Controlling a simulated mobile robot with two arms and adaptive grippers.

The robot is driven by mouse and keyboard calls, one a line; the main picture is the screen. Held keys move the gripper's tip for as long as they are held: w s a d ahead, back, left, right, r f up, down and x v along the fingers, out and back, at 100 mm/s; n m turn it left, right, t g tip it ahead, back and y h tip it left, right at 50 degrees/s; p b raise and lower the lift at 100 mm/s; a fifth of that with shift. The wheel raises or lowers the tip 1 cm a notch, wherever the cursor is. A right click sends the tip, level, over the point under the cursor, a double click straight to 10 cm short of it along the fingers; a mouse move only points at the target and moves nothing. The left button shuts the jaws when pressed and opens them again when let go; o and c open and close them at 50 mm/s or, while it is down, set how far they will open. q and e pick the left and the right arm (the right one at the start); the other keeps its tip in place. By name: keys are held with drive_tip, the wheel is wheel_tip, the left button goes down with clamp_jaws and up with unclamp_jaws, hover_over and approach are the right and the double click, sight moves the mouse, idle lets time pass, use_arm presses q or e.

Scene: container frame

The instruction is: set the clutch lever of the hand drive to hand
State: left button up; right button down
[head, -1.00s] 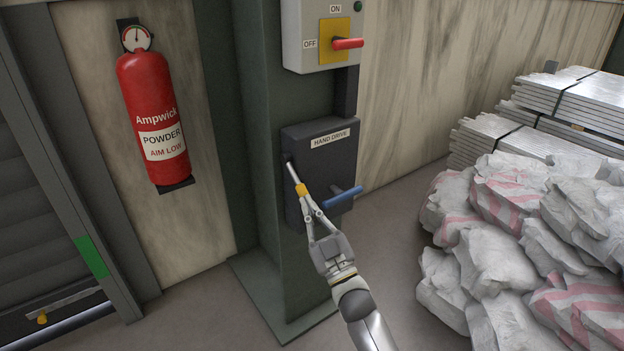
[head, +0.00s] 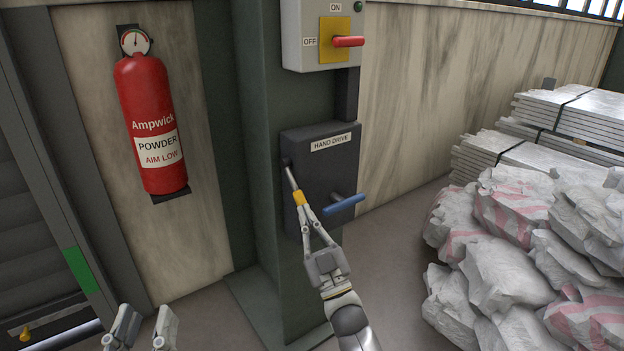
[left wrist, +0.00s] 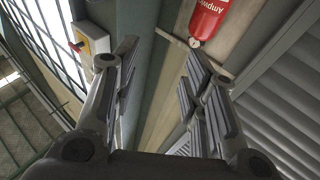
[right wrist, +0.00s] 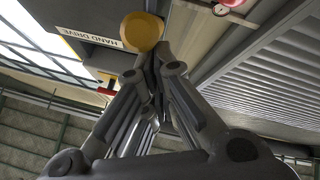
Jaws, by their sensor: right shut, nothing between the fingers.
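The dark hand drive box (head: 320,170) is on the green column, with a "HAND DRIVE" label that also shows in the right wrist view (right wrist: 88,39). The clutch lever (head: 291,178) is a silver rod on its left side, slanting down and right to a yellow grip (head: 300,198). My right gripper (head: 306,211) is shut and empty, its fingertips right at the yellow grip; whether they touch is unclear. The grip is large beyond the fingertips in the right wrist view (right wrist: 142,31). My left gripper (head: 140,322) is open and empty at the bottom left, far from the lever.
A blue crank handle (head: 343,203) sticks out of the box, right of the lever. A switch box (head: 320,30) with a red handle is above. A red extinguisher (head: 150,120) hangs to the left. White sacks (head: 500,270) and stacked planks (head: 560,120) fill the right.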

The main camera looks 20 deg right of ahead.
use_arm(q)
drive_tip(key=s+r+t+h+b, duration=0.1)
drive_tip(key=s+r+t, duration=0.2)
drive_tip(key=r, duration=0.3)
drive_tip(key=shift+s+r+t+h, duration=0.3)
drive_tip(key=shift+r+t, duration=0.05)
drive_tip(key=shift+t, duration=0.45)
use_arm(e)
drive_tip(key=shift+w+f, duration=0.15)
drive_tip(key=shift+f, duration=0.2)
